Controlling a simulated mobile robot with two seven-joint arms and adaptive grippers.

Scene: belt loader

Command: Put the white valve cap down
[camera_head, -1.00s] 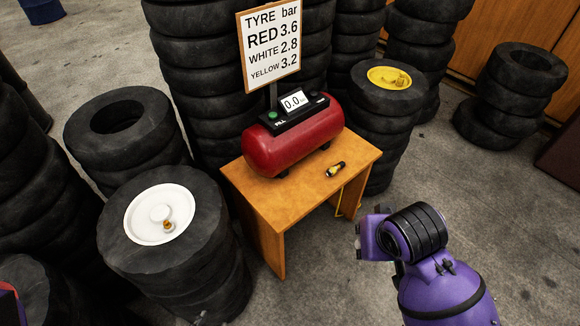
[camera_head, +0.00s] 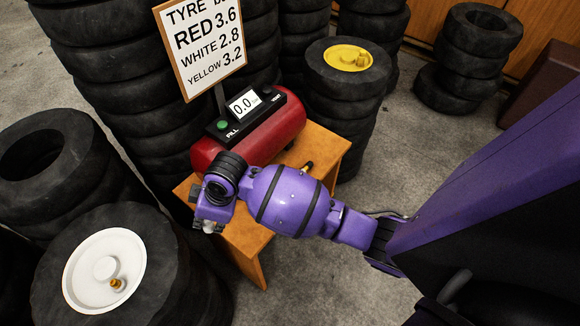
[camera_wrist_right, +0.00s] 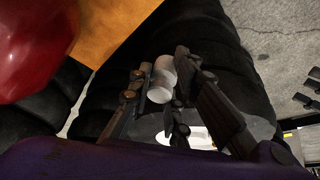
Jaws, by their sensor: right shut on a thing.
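The white valve cap (camera_wrist_right: 161,76) is a small white cylinder held between the fingers of my right gripper (camera_wrist_right: 158,82) in the right wrist view. In the head view the right gripper (camera_head: 209,218) hangs over the left front edge of the wooden table (camera_head: 244,240), with a small pale bit of the cap at its tip. The white wheel (camera_head: 82,283) lies on a tyre stack at the lower left, apart from the gripper. Its brass-coloured valve (camera_head: 117,285) shows bare. My left gripper is out of view.
A red compressor (camera_head: 289,125) reading 0.0 stands on the table under a pressure sign (camera_head: 203,45). My right arm hides much of the tabletop and part of a dark tool (camera_head: 307,167). A yellow wheel (camera_head: 340,57) lies on a tyre stack behind. Tyre stacks crowd the left.

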